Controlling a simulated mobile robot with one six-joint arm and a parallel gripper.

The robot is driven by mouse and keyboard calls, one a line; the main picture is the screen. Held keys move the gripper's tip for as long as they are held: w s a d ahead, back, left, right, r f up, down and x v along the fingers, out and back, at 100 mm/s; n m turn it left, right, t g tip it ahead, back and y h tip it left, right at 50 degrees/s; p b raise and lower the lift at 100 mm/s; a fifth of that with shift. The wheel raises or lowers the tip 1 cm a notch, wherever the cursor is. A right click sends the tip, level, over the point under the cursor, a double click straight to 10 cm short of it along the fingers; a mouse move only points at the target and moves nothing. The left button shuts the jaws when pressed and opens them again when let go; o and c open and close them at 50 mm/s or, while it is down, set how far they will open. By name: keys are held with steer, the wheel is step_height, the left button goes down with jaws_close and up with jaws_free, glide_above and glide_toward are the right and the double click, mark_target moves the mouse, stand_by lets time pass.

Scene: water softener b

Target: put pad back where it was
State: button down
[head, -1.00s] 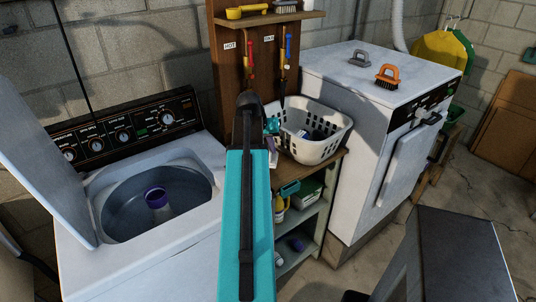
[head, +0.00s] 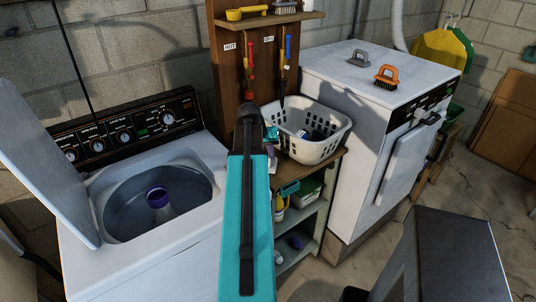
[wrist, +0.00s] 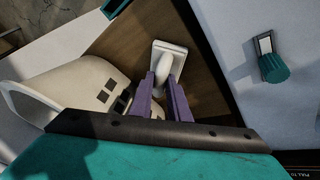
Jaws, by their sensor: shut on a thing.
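A white pad with a rounded grip on a square base (wrist: 170,52) is in the wrist view, between the purple fingers of my gripper (wrist: 165,82). The fingers are closed on its grip. Brown wood, apparently the shelf top, lies behind the pad; I cannot tell whether the base touches it. In the head view my arm hides most of the gripper, and only a small purple part (head: 271,152) shows left of the white basket (head: 312,131).
The basket also shows close left of the pad in the wrist view (wrist: 85,85). A teal object (wrist: 274,68) is on a white surface at right. The open washer (head: 180,240) stands left, the dryer (head: 350,75) with two brushes right. A dark-topped stand (head: 455,235) is front right.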

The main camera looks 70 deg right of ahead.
steer(key=shift+f, duration=0.1)
steer(key=c, duration=1.7)
jaws_free()
steer(key=shift+b+v, duration=1.2)
steer(key=shift+v, duration=4.9)
steer(key=shift+s, duration=0.1)
